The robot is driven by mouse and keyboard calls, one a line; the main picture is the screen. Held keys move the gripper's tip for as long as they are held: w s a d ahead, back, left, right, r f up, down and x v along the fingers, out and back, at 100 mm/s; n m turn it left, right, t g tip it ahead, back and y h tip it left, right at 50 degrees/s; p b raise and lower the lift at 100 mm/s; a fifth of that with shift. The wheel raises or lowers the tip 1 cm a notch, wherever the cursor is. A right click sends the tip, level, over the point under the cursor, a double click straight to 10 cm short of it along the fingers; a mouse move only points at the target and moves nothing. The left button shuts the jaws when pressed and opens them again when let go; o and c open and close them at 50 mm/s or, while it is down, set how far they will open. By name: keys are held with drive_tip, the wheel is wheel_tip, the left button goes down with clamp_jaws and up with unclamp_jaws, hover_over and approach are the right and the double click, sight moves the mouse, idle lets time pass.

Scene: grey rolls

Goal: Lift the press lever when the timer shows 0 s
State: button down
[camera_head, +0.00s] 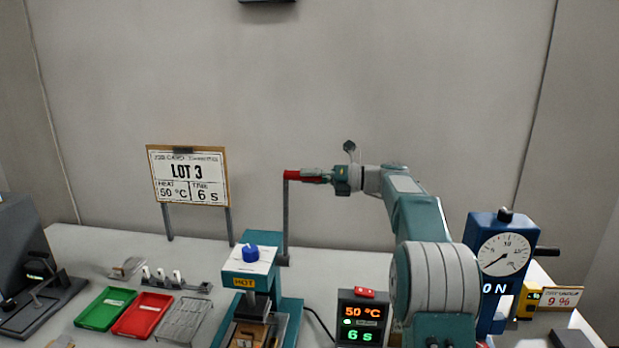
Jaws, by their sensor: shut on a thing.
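The press (294,307) stands at the bottom centre, teal, with a yellow HOT label and a blue knob on top. Its lever (285,222) is a grey bar standing upright at the press's right side, with a red handle (294,175) at the top. My gripper (322,176) comes from the right and is shut on the red handle. The fingers' far sides are hidden. The timer box (362,319) to the right of the press shows 50 °C in orange and 6 s in green, with a red button on top.
A sign (188,176) reads LOT 3, 50 °C, 6 s. A green tray (105,309), a red tray (143,315) and a wire rack (183,320) lie left of the press. A blue dial gauge (502,258) stands at right.

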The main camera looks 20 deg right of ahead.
drive_tip(key=shift+w, duration=0.15)
drive_tip(key=c, duration=0.6)
unclamp_jaws()
drive_tip(key=shift+f, duration=0.1)
drive_tip(key=shift+o, duration=0.8)
drive_tip(key=shift+w, duration=0.15)
drive_tip(key=shift+d, duration=0.1)
drive_tip(key=shift+d, duration=0.1)
drive_tip(key=v, duration=1.2)
drive_tip(key=shift+f, duration=0.1)
